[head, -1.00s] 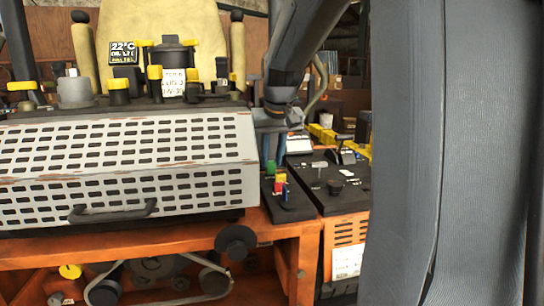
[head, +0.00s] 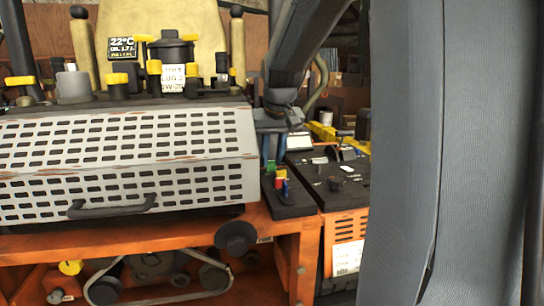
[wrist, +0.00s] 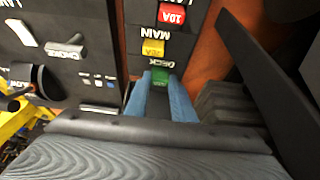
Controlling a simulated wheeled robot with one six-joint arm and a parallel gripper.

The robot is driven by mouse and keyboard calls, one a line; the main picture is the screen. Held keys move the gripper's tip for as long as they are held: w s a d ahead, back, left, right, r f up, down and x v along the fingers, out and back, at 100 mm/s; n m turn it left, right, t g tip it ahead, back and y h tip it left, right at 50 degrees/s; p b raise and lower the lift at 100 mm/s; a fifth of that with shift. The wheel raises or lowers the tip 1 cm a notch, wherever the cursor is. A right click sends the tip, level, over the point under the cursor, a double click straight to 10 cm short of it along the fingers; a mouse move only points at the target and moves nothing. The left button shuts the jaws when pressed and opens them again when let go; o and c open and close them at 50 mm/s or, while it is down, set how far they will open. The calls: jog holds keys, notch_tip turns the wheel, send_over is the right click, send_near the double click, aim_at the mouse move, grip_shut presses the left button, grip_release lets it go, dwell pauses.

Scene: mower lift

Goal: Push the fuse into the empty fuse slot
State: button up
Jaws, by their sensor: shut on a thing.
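A green fuse (wrist: 160,78) shows between my blue fingertips in the wrist view, by the DECK label on the black fuse panel (wrist: 137,12). My gripper (wrist: 168,98) is shut on it. In the head view my gripper (head: 272,147) points down at the back of the panel, with the green fuse (head: 270,166) at its tips. A yellow fuse (wrist: 152,48) and a red 10A fuse (wrist: 171,15) sit in line with it. A blue fuse (head: 284,188) shows in the head view. The fingers hide the slot, so I cannot tell how deep the green fuse sits.
A black control console (head: 340,186) with knobs and levers stands right of the panel. A perforated grey cover (head: 125,150) lies to the left. In the wrist view, a dark ribbed block (wrist: 228,105) and a dark plate (wrist: 262,75) are close right of the fingers.

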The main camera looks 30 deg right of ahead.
jog(key=shift+f, duration=0.5)
jog(key=o, duration=1.1)
jog(key=shift+c, duration=0.2)
jog(key=b+v, duration=0.1)
jog(key=v, duration=0.6)
jog(key=shift+r, duration=0.35)
jog(key=shift+s+a, duration=0.1)
jog(key=shift+s, duration=0.05)
